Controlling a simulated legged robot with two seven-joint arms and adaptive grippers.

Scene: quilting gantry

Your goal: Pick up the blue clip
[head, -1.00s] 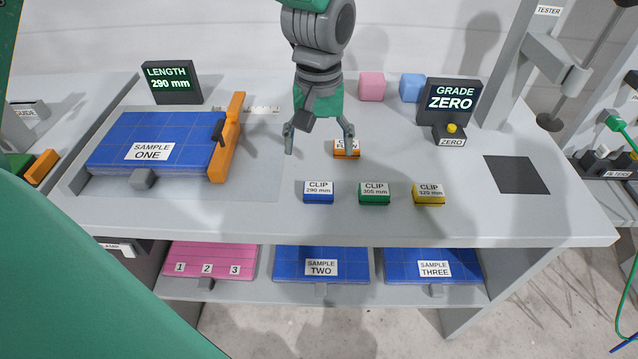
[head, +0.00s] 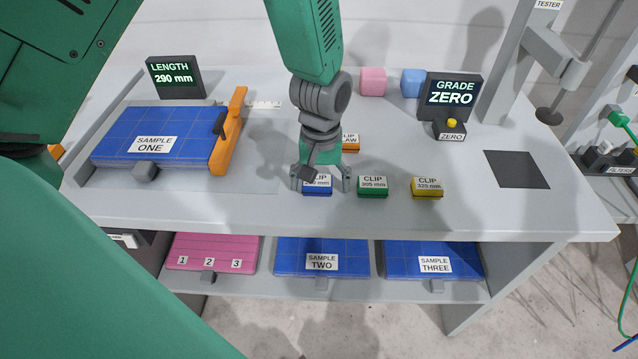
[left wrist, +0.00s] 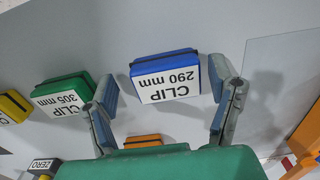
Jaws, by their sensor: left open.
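The blue clip (head: 317,189) lies on the table, labelled CLIP 290 mm, at the left end of a row of clips. In the left wrist view the blue clip (left wrist: 166,76) sits between and slightly beyond my open fingertips. My left gripper (head: 320,184) is open, with a finger at either side of the blue clip; it also shows in the left wrist view (left wrist: 160,88). The clip's label is partly hidden by the gripper in the head view. I cannot tell whether a finger touches it. My right gripper is not in view.
The green clip (head: 373,188) is close beside the right finger. The yellow clip (head: 427,189) is farther right. The orange clip (head: 350,144) stands behind the gripper, partly hidden. The orange-ended SAMPLE ONE fixture (head: 227,140) is to the left. Table is clear in front.

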